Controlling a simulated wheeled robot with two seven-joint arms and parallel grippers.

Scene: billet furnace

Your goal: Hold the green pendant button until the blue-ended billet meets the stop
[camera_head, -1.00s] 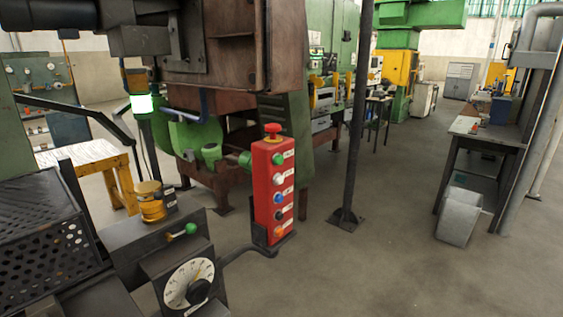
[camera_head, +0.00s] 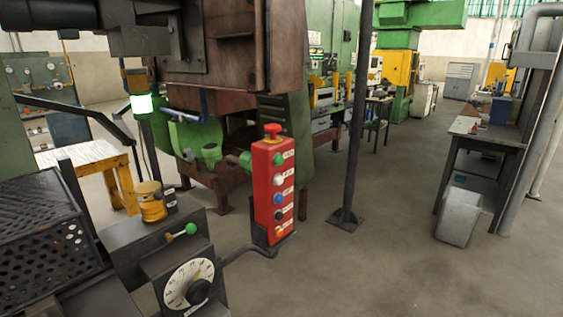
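The red pendant box (camera_head: 262,200) stands upright in the middle of the head view, on a dark bent arm. Its green button (camera_head: 277,159) is the top one in the column on its face, under a red mushroom knob (camera_head: 272,130). White, blue, black and orange buttons sit below it. Nothing touches the green button, and I cannot tell from here whether it is pressed in. I cannot make out the blue-ended billet or the stop in this view. Neither of my grippers is in view.
A dark control box with a white dial (camera_head: 178,287) and a green-knobbed lever (camera_head: 190,229) stands left of the pendant. The brown furnace housing (camera_head: 225,50) is behind. A dark post (camera_head: 356,120) stands right of the pendant.

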